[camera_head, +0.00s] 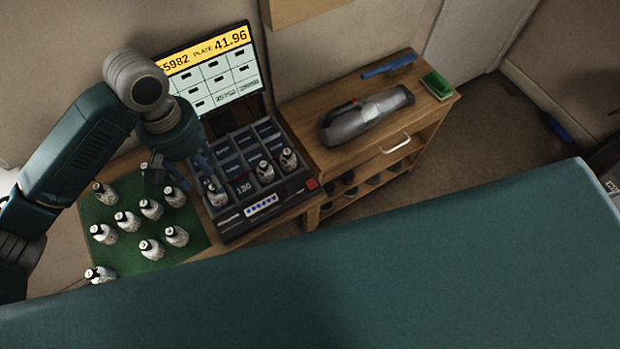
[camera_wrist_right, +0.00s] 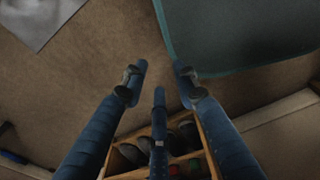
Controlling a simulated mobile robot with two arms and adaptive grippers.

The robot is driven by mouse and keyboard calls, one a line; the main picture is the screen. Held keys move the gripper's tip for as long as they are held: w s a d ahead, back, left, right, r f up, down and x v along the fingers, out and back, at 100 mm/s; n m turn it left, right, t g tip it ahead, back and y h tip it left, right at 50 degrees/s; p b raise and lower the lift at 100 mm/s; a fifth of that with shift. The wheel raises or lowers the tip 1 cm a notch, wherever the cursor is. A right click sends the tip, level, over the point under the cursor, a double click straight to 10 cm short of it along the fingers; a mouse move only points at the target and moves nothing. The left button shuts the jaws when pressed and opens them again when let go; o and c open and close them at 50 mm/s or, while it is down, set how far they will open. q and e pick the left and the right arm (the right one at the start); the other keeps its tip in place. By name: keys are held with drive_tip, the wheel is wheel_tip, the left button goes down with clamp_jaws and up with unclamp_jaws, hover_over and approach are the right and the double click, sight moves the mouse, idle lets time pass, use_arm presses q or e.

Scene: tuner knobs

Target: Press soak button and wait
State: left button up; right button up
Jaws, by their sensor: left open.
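I cannot read which control is the soak button. Bottles stand in some compartments, one (camera_head: 216,194) at the left front. My left gripper (camera_head: 182,176) is open, above the machine's left edge and the green mat; its fingers are partly hidden by its wrist. My right gripper (camera_wrist_right: 158,78) is open and empty in the right wrist view, above the floor.
Several bottles (camera_head: 127,222) stand on the green mat (camera_head: 190,248) at left. A screen (camera_head: 212,72) reading "5982 PLATE 41.96" rises behind the machine. A handheld vacuum (camera_head: 366,115), blue tool (camera_head: 388,66) and green brush (camera_head: 437,85) lie on the wooden cabinet (camera_head: 335,160).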

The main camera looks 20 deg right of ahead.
drive_tip(key=shift+d, duration=0.1)
clamp_jaws()
idle(0.9)
